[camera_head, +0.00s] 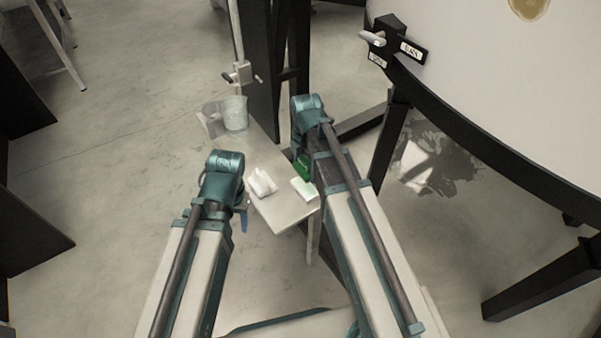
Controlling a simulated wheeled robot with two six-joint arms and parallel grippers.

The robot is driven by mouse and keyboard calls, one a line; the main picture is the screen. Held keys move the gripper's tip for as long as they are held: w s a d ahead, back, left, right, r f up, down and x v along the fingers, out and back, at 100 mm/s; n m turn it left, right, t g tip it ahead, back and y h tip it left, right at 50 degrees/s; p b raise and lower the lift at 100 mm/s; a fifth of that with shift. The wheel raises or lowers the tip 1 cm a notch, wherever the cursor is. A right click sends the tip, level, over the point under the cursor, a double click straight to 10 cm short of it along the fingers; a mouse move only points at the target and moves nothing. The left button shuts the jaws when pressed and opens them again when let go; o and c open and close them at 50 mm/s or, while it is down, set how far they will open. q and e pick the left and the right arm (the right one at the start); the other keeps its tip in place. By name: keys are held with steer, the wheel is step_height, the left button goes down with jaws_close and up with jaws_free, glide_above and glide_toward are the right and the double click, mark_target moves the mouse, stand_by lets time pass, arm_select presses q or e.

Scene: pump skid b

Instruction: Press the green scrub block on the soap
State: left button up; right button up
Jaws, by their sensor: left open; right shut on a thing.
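The green scrub block (303,168) shows just left of my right forearm, partly hidden by it. My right gripper (301,155) is shut on it; its fingers are mostly hidden behind the arm. A pale, flat block that looks like the soap (304,188) lies on the small table, right below the green block in the picture. I cannot tell whether the two touch. My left gripper (243,214) is open and empty, by the table's left front edge, with a blue part showing beside the wrist.
The narrow pale table (283,213) also holds a white crumpled or folded piece (262,183) and a clear jug (234,113) at its far end. A large round tank (480,70) on a dark frame stands at right. A dark post (258,70) rises behind the table.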

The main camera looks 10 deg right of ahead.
steer(key=shift+f, duration=0.15)
step_height(320, 180, down, 6)
steer(key=b, duration=0.6)
steer(key=shift+f+b, duration=0.4)
steer(key=shift+b, duration=0.15)
stand_by(2.2)
steer(key=shift+r, duration=0.1)
step_height(320, 180, up, 7)
steer(key=p, duration=0.7)
stand_by(0.5)
step_height(320, 180, up, 23)
steer(key=p, duration=2.3)
glide_above(305, 187)
